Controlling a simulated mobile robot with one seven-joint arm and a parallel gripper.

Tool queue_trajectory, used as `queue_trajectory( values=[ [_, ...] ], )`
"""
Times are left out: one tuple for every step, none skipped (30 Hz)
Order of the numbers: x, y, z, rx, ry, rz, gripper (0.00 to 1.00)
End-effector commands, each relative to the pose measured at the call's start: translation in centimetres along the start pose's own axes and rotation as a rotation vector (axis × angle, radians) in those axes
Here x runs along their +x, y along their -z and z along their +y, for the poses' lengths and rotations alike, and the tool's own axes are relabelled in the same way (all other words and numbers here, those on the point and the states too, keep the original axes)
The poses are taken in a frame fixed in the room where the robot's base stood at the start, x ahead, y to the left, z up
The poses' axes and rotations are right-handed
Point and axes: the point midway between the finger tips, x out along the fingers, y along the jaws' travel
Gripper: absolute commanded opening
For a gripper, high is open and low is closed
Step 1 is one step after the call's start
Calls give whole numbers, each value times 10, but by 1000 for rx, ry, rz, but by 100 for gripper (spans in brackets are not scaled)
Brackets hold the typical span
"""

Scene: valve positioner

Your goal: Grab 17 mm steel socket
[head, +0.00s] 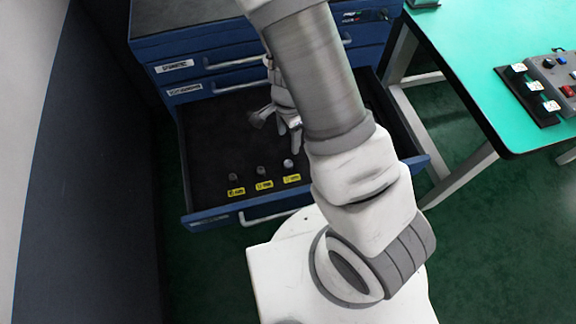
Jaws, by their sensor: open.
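Three small steel sockets stand in a row near the front of an open drawer (225,140): a left one (233,177), a middle one (261,170) and a right one (288,163). Yellow labels lie in front of them: left (236,192), middle (264,185), right (291,178). Their print is too small to read, so I cannot tell which socket is 17 mm. My gripper (278,125) is open inside the drawer area, behind and above the sockets, nearest the right one. My arm hides the drawer's right part.
The drawer belongs to a blue cabinet (160,52) with shut drawers above. A green-topped table (480,50) with a control box (556,75) stands at the right. A dark wall panel is close on the left. The drawer's left floor is clear.

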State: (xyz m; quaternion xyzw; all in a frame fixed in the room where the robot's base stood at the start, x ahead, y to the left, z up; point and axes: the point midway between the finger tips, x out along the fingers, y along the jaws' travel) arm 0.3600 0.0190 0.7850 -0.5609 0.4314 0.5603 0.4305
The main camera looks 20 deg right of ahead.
Motion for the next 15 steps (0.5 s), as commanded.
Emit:
queue_trajectory(
  values=[
    [18, 0, 1, 3, -3, -2, 70],
    [25, 0, 1, 2, -3, -1, 70],
    [34, 0, 1, 3, -3, -1, 70],
    [41, 0, 1, 2, -3, -2, 70],
    [47, 0, 1, 3, -2, -2, 70],
    [55, 0, 0, 1, -2, -1, 70],
    [60, 0, 0, 1, -2, -1, 70],
    [65, 0, 0, 2, -1, -2, 70],
    [70, 0, 0, 1, -1, -2, 70],
    [74, 0, 0, 0, -1, -1, 70],
    [77, 0, 0, 0, 0, -1, 70],
    [79, 0, 0, 0, 0, -2, 70],
    [81, 0, 0, -1, 0, -2, 70],
    [82, 0, 0, -1, 0, -2, 70],
    [82, 0, 0, -1, 1, -2, 70]
  ],
)
